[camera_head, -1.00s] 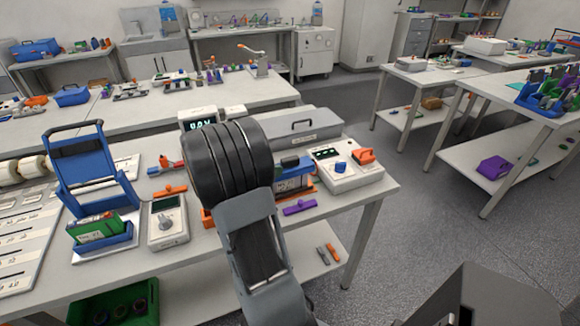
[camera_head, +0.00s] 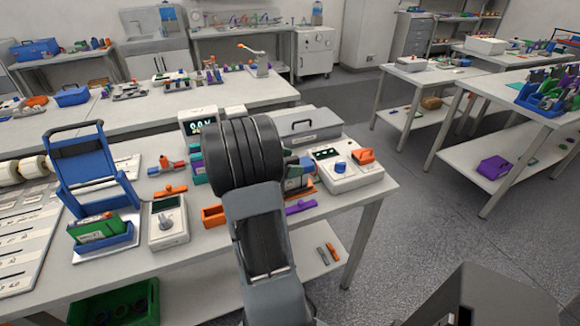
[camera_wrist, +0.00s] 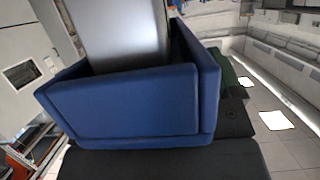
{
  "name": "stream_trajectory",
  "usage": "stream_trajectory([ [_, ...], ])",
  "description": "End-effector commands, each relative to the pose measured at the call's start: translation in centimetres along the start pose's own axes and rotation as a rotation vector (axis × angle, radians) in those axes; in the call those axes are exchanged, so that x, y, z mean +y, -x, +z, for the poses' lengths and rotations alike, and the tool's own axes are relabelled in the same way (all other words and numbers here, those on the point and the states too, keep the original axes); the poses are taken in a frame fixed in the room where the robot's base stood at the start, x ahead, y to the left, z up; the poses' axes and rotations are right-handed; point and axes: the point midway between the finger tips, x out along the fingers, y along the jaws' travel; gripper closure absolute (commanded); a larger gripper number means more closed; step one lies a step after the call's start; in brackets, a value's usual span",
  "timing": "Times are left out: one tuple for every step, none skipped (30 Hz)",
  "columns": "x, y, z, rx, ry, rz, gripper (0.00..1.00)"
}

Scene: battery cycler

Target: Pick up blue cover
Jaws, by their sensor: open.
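In the wrist view a blue, open-topped, thick-walled piece (camera_wrist: 130,108) fills the middle, very close. A smooth grey block (camera_wrist: 125,35) rises inside its walls. I cannot tell for sure whether this piece is the blue cover. In the head view a blue block (camera_head: 298,184) shows partly on the near bench, just right of my arm, and the rest is hidden. My gripper is open. Its fingertips are hidden behind my black wrist in the head view, and I cannot make them out in the wrist view.
The near bench (camera_head: 110,275) also holds a blue stand (camera_head: 88,170), a grey meter with a dial (camera_head: 168,222), a white box with a blue knob (camera_head: 341,168), a grey lidded case (camera_head: 305,126), a purple piece (camera_head: 300,206) and orange pieces. The aisle floor to the right is clear.

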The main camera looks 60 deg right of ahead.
Motion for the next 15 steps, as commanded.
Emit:
stream_trajectory([
  [0.00, 0.02, 0.00, 0.000, 0.000, 0.000, 0.18],
  [0.00, 0.02, 0.00, 0.000, 0.000, 0.000, 0.21],
  [0.00, 0.03, -0.01, 0.000, 0.000, 0.000, 0.24],
  [0.00, 0.03, -0.01, 0.000, 0.000, 0.000, 0.27],
  [-0.01, 0.03, -0.01, 0.000, 0.000, 0.000, 0.30],
  [-0.01, 0.03, -0.01, 0.000, 0.000, 0.000, 0.34],
  [-0.01, 0.03, -0.01, 0.000, 0.000, 0.000, 0.37],
  [-0.01, 0.04, -0.01, 0.000, 0.000, 0.000, 0.40],
  [-0.01, 0.04, -0.01, 0.000, 0.000, 0.000, 0.44],
  [-0.01, 0.04, -0.02, 0.000, 0.000, 0.000, 0.46],
  [-0.01, 0.04, -0.02, 0.000, 0.000, 0.000, 0.49],
  [-0.01, 0.04, -0.02, 0.000, 0.000, 0.000, 0.53],
  [-0.01, 0.04, -0.02, 0.000, 0.000, 0.000, 0.56],
  [-0.01, 0.04, -0.02, 0.000, 0.000, 0.000, 0.59],
  [-0.01, 0.04, -0.02, 0.000, 0.000, 0.000, 0.63],
])
